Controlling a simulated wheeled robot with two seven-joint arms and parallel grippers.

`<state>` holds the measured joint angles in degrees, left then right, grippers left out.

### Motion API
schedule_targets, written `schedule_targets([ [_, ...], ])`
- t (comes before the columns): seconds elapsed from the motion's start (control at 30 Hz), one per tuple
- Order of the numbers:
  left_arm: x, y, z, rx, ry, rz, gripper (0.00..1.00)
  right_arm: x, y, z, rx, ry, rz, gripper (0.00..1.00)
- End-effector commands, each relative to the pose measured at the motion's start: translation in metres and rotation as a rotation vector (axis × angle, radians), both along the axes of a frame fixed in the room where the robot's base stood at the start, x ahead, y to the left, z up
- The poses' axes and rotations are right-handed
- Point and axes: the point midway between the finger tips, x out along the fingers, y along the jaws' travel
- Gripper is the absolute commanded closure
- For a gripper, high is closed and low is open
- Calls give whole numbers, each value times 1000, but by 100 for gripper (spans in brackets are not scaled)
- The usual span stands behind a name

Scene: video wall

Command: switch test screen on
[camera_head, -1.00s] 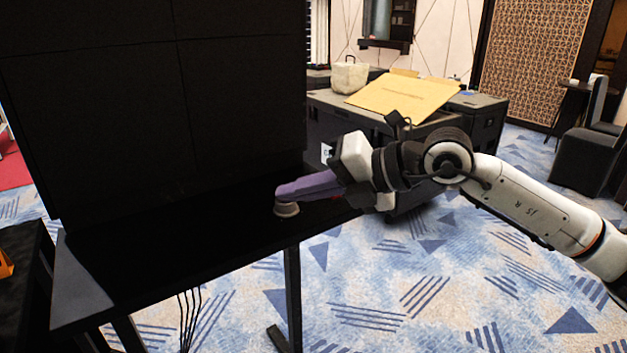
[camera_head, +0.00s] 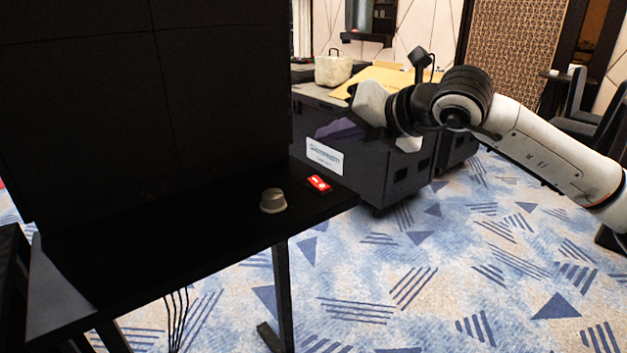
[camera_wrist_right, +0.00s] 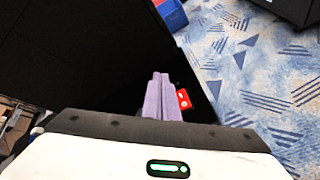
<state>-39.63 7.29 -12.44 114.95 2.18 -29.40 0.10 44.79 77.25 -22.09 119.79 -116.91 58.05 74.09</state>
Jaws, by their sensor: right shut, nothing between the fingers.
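The screen (camera_head: 90,110) is a large wall of black panels, dark all over. In front of it, a grey-white round knob (camera_head: 273,201) stands on the black table (camera_head: 200,235). A small red switch (camera_head: 319,184) with white marks lies behind and right of the knob, near the table's right edge. My right gripper (camera_head: 325,131) is above and behind the red switch, apart from it. Its purple fingers are shut and empty. In the right wrist view the closed fingers (camera_wrist_right: 160,95) appear beside the red switch (camera_wrist_right: 184,98). My left gripper is not in view.
A dark case (camera_head: 375,175) with a white label stands behind the table's right end, close to my right gripper. A pale bag (camera_head: 333,69) and a yellow-tan board (camera_head: 385,80) rest on the cases. Patterned carpet to the right is clear.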

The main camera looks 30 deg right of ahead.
Motion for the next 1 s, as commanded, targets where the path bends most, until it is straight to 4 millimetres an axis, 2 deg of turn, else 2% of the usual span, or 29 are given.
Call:
schedule_targets([
  [0.03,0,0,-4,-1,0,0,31,2,0,-11,1,4,0,100],
  [0.3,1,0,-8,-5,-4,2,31,14,2,-47,1,5,2,100],
  [0.4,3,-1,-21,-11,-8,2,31,18,2,-60,3,0,3,100],
  [0.6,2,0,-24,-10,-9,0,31,21,2,-68,1,0,0,100],
  [1.0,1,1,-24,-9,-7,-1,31,22,2,-68,0,0,0,100],
])
